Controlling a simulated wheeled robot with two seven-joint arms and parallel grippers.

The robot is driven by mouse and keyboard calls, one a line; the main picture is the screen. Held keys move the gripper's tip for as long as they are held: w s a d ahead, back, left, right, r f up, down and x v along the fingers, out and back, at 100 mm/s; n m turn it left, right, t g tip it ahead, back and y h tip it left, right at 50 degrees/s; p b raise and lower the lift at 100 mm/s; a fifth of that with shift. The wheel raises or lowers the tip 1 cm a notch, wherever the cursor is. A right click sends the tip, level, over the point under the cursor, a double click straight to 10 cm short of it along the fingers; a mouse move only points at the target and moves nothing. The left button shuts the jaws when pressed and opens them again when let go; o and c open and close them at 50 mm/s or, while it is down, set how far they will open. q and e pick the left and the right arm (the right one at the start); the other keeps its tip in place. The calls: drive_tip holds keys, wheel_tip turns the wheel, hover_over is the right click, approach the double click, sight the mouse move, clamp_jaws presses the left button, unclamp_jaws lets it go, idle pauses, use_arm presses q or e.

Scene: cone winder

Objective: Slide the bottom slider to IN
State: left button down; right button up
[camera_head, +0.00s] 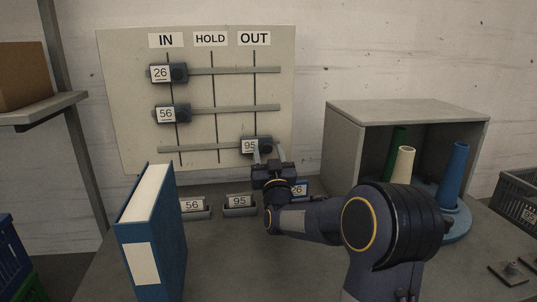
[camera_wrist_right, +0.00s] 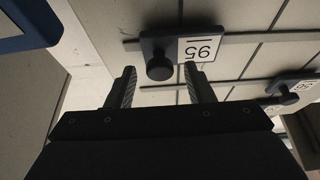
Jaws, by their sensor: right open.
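The bottom slider (camera_head: 249,146), a dark block with a white 95 label and a round dark knob, sits on the lowest rail under OUT. It also shows in the right wrist view (camera_wrist_right: 202,48), with its knob (camera_wrist_right: 160,67) facing me. My right gripper (camera_head: 269,149) is open in front of the knob. In the right wrist view its fingertips (camera_wrist_right: 158,72) stand either side of the knob with gaps; I cannot tell how deep the knob is between them. The IN sign (camera_head: 166,40) is at the board's upper left. My left gripper is out of view.
The sliders 26 (camera_head: 161,73) and 56 (camera_head: 166,114) sit under IN on the upper rails. A blue binder (camera_head: 152,225) stands at the front left. Labelled holders (camera_head: 240,205) lie below the board. A grey box (camera_head: 405,110) with coloured cones stands right.

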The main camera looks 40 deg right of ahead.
clamp_jaws()
drive_tip(key=w+a, duration=0.3)
drive_tip(key=a, duration=0.2)
drive_tip(key=w+a+b, duration=0.1)
drive_tip(key=w+a, duration=0.1)
drive_tip(key=a, duration=0.3)
drive_tip(key=w+a, duration=0.3)
drive_tip(key=a, duration=0.2)
drive_tip(key=shift+w+a, duration=0.3)
drive_tip(key=shift+a, duration=0.1)
unclamp_jaws()
